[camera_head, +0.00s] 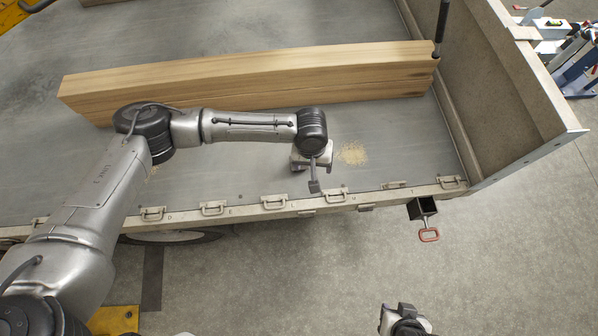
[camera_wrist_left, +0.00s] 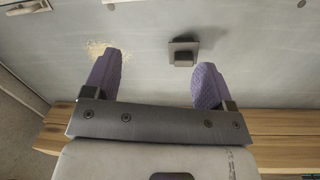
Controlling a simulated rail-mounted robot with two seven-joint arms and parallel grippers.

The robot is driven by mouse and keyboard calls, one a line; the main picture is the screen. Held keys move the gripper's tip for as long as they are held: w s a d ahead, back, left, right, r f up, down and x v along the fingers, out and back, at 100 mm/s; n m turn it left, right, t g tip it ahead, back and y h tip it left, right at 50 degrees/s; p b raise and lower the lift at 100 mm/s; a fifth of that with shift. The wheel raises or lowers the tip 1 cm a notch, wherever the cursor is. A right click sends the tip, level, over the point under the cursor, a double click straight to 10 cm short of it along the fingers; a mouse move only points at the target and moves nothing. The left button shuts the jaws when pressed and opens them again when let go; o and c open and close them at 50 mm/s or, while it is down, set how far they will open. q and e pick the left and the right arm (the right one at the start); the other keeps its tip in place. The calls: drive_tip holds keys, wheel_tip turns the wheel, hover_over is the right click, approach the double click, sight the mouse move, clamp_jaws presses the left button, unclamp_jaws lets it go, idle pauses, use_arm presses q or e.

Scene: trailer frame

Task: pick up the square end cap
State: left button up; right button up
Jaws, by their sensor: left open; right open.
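The square end cap (camera_wrist_left: 183,52), a dark square plate with a smaller raised block, lies on the grey trailer bed in the left wrist view. My left gripper (camera_wrist_left: 160,68) is open and empty, pointing down at the bed. The cap shows between the lines of its two purple fingers, nearer the right-hand one and past the tips, not held. In the head view my left wrist covers that spot, so the cap is hidden there. My right gripper (camera_head: 403,318) is open at the bottom edge of the head view, off the trailer and away from the cap.
Long timber beams (camera_head: 250,80) lie across the bed behind my left arm. Sawdust (camera_head: 352,153) lies beside my left gripper. The bed's near edge carries metal latches (camera_head: 273,202). A raised side wall (camera_head: 490,85) stands at right. A black square tube (camera_head: 422,207) with a red ring projects below.

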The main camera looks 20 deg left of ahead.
use_arm(q)
drive_tip(key=w+a+n+b, duration=0.1)
drive_tip(key=a, duration=0.1)
drive_tip(key=w+a+f+n+b, duration=0.1)
drive_tip(key=w+a, duration=0.1)
drive_tip(key=w+a+n+y+b, duration=0.1)
drive_tip(key=shift+w+a+f, duration=0.4)
wheel_tip(320, 180, down, 6)
drive_tip(key=shift+w+a+f+b, duration=0.15)
drive_tip(key=shift+f+b, duration=0.1)
drive_tip(key=shift+b, duration=0.65)
drive_tip(key=shift+f, duration=0.75)
wheel_tip(320, 180, down, 4)
drive_tip(key=shift+w+a+r+b, duration=0.1)
drive_tip(key=shift+r+b, duration=0.05)
drive_tip(key=shift+b, duration=0.95)
drive_tip(key=shift+f, duration=0.8)
use_arm(e)
wheel_tip(320, 180, down, 9)
drive_tip(key=shift+w+r, duration=0.15)
drive_tip(key=shift+a, duration=0.1)
use_arm(q)
drive_tip(key=c, duration=0.9)
use_arm(e)
drive_tip(key=shift+a, duration=0.1)
use_arm(q)
drive_tip(key=shift+r, duration=0.1)
